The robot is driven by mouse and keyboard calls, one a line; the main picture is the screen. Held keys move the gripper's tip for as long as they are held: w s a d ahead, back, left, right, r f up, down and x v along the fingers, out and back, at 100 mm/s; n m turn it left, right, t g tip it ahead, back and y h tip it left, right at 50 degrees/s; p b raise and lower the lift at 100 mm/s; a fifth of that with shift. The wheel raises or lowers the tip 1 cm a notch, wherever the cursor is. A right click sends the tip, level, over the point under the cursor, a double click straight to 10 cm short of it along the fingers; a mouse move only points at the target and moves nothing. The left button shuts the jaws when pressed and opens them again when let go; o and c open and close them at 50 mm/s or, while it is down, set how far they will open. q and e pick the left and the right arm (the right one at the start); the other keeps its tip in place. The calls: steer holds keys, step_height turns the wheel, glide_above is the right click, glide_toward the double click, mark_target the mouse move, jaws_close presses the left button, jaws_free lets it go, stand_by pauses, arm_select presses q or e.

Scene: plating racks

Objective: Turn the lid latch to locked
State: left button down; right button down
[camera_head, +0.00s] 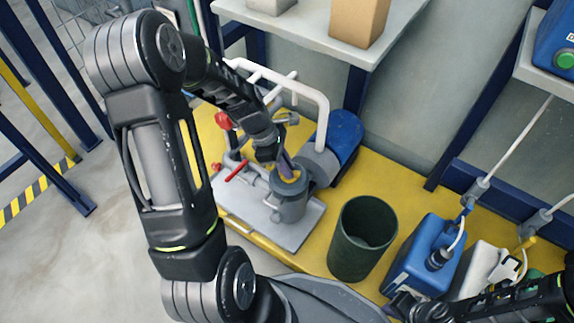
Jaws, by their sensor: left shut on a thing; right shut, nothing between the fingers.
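A grey cylindrical housing (291,207) with a yellow ring on its top stands on the grey pump plate. My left arm reaches across from the left. My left gripper (284,164) points down at the top of this housing and is shut on a slim part there, which looks like the lid latch. The fingers and wrist cover most of the lid and latch, so the latch's angle cannot be read. My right gripper (402,306) is at the bottom right edge, shut and empty, in front of the blue canister and well away from the housing.
A red-handled valve (238,170), a white pipe (322,110) and a blue motor (345,135) crowd the housing. A dark green bin (362,238), a blue canister (424,258) and a white canister (482,264) stand to the right. A shelf (325,38) overhangs behind.

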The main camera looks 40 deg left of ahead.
arm_select(q)
steer(key=m+g+p, duration=0.1)
steer(key=m+p, duration=0.1)
steer(key=m, duration=0.1)
steer(key=shift+w+r+p, duration=0.1)
steer(key=shift+r+p, duration=0.05)
steer(key=shift+p, duration=0.25)
steer(key=shift+a+m+g+p, duration=0.1)
steer(key=shift+m+g+p, duration=0.45)
steer(key=shift+m, duration=0.45)
steer(key=c, duration=1.5)
jaws_free()
steer(key=p+v, duration=0.3)
steer(key=v, duration=0.4)
steer(key=shift+a+r, duration=0.15)
steer(key=shift+a, duration=0.1)
